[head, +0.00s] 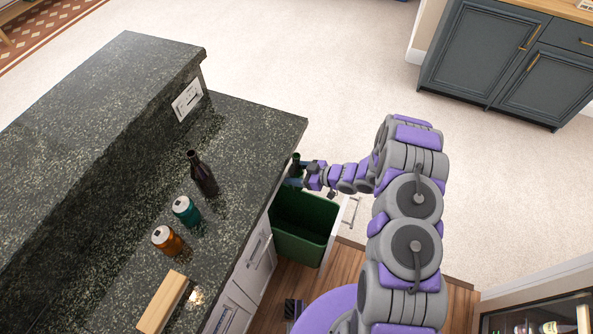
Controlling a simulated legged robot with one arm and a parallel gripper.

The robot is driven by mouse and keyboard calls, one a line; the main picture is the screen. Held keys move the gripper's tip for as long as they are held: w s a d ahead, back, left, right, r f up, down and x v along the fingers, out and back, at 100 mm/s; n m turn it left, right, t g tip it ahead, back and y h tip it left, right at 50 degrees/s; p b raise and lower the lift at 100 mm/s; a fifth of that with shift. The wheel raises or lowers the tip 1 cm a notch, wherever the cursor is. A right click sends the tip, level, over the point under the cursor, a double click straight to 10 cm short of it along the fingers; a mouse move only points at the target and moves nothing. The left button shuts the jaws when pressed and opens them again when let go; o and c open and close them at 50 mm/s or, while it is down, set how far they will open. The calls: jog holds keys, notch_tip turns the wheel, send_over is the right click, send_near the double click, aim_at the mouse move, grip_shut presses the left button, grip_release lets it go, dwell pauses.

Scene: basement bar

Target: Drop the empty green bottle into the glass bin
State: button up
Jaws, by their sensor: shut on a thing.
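My gripper (303,175) is shut on a dark green bottle (296,162). It holds the bottle upright beside the counter's right edge, at the far end of the green bin (304,228). The bin sits in a pulled-out drawer below the counter and its top is open. The lower part of the bottle is hidden by the gripper and bin rim, so I cannot tell how far it reaches inside the bin.
On the dark stone counter (250,137) stand a brown bottle (203,177), a teal can (186,211) and an orange can (167,241). A wooden block (163,303) lies nearer. A raised ledge (90,100) runs along the left. Carpet beyond is clear; a blue cabinet (490,55) stands far right.

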jog(key=shift+d+f+b, duration=0.1)
jog(key=shift+f+b, duration=0.7)
jog(key=shift+f, duration=0.95)
jog(key=o, duration=1.3)
jog(key=shift+c, duration=0.2)
jog(key=r, duration=0.1)
jog(key=r+p, duration=0.1)
jog(key=r, duration=0.2)
jog(key=shift+s+d+p, duration=0.1)
jog(key=shift+s+p, duration=0.2)
jog(key=shift+s, duration=0.05)
jog(key=s+d+r+p, duration=0.1)
jog(key=s+d, duration=0.3)
jog(key=s, duration=1)
jog(key=shift+s+p, duration=0.35)
jog(key=shift+p, duration=0.1)
